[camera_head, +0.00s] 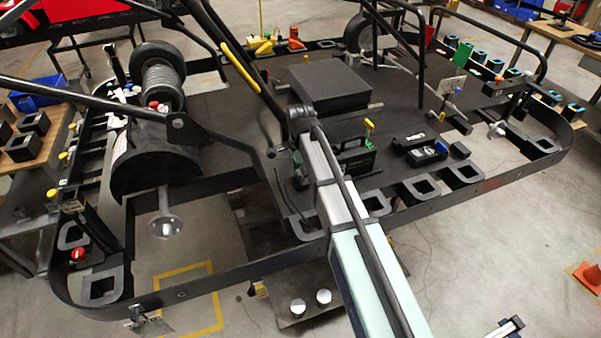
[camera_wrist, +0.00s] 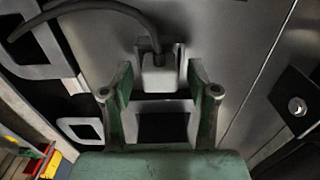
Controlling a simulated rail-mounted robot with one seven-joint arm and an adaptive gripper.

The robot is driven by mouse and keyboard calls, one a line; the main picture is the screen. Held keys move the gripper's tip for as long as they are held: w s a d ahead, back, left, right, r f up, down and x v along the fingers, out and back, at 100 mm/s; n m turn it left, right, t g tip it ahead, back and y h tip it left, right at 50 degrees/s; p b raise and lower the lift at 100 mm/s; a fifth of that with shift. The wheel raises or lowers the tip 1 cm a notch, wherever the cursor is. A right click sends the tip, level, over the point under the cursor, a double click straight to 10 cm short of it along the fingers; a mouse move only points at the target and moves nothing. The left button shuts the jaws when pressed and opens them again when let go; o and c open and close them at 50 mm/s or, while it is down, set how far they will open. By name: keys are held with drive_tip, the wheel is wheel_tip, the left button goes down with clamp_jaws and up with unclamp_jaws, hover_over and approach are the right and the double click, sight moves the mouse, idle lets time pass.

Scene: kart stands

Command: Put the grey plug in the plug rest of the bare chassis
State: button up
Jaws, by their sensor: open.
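The grey plug (camera_wrist: 160,76) shows in the wrist view between and slightly beyond the fingertips, with a dark cable running from its top and curving left. My gripper (camera_wrist: 166,92) is open around it, with a gap on each side. A pale square-holed rest (camera_wrist: 163,108) lies just below the plug in the picture; I cannot tell whether the plug touches it. In the head view, the kart chassis (camera_head: 500,186) fills the middle, with square-holed rests along its front edge, one of them (camera_head: 300,228) left of my arm. My fingers cannot be made out there.
A black box (camera_head: 328,88) stands on the chassis floor behind my arm. Black tubes cross above the left side, near a wheel (camera_head: 160,75). A small black device (camera_head: 428,153) lies to the right.

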wheel_tip(320, 180, up, 12)
drive_tip(key=b, duration=0.2)
drive_tip(key=shift+b, duration=0.3)
drive_tip(key=shift+r, duration=0.1)
